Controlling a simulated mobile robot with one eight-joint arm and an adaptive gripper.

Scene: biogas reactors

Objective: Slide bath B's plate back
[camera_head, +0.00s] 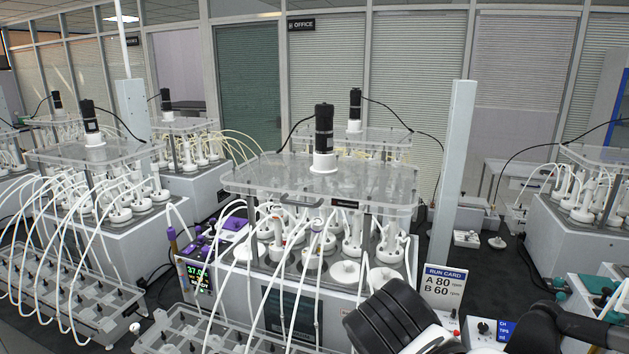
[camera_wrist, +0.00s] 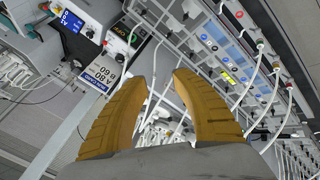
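The central bath (camera_head: 235,293) is a light box with several white-capped bottles in it. A clear plate (camera_head: 370,185) lies level above them on posts and carries a black motor (camera_head: 323,128) on a white mount. A dark handle (camera_head: 288,196) and a small dark label (camera_head: 345,203) show near the plate's front edge. I cannot read which bath is B. My gripper (camera_wrist: 165,76) shows in the wrist view with two orange-brown fingers apart and nothing between them. Its fingers do not show in the head view, where dark parts of my arm fill the lower right.
A run card (camera_head: 443,290) reads A 80 rpm, B 60 rpm; it also shows in the wrist view (camera_wrist: 101,73). A grey post (camera_head: 452,190) stands right of the bath. Similar baths (camera_head: 125,235) stand left.

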